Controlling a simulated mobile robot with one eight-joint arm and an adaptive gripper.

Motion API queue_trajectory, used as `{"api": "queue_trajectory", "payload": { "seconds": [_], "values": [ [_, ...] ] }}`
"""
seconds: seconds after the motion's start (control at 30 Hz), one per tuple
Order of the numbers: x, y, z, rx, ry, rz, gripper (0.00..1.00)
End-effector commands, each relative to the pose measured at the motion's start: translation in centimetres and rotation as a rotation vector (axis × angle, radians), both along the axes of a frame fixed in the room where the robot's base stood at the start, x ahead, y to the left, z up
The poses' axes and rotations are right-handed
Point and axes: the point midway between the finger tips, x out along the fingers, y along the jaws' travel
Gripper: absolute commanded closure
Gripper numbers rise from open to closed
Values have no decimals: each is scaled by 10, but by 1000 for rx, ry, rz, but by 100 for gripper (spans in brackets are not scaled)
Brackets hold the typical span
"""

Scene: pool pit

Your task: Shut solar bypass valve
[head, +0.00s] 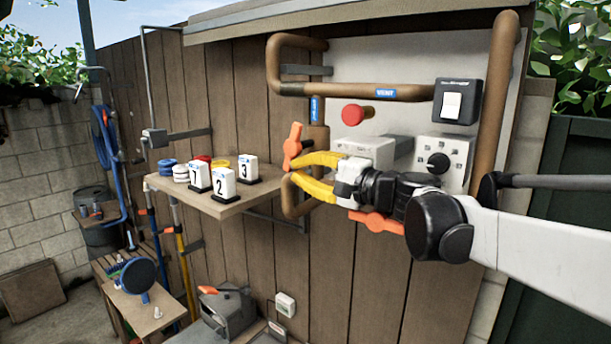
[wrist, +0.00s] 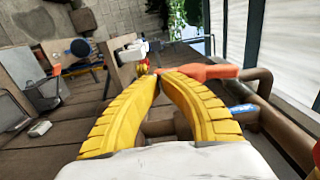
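An orange valve handle (head: 292,147) stands nearly upright, slightly tilted, on the brown pipework at the left of the panel. In the wrist view an orange handle (wrist: 205,72) lies just beyond my fingertips. A second orange handle (head: 377,223) lies level below my gripper. I cannot read which one is the solar bypass. My gripper (head: 291,171) has two yellow curved fingers; its tips (wrist: 159,77) come together in the wrist view with nothing seen between them. The tips are close to the lower part of the upright handle; I cannot tell whether they touch it.
A wooden shelf (head: 215,207) with numbered blocks juts out left of the pipes. A red knob (head: 354,115), a switch box (head: 457,101) and a dial box (head: 443,161) are close above my arm. A grey bin (head: 229,310) stands below. Brown pipes surround the panel.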

Motion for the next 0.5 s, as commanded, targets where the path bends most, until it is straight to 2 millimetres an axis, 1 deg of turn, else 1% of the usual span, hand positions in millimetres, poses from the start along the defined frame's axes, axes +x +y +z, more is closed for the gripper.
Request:
{"api": "queue_trajectory", "payload": {
  "seconds": [0.33, 0.5],
  "values": [
    [0, 0, 1, 0, 0, 0, 100],
    [-7, -8, 9, 0, 0, -1, 100]
  ]
}}
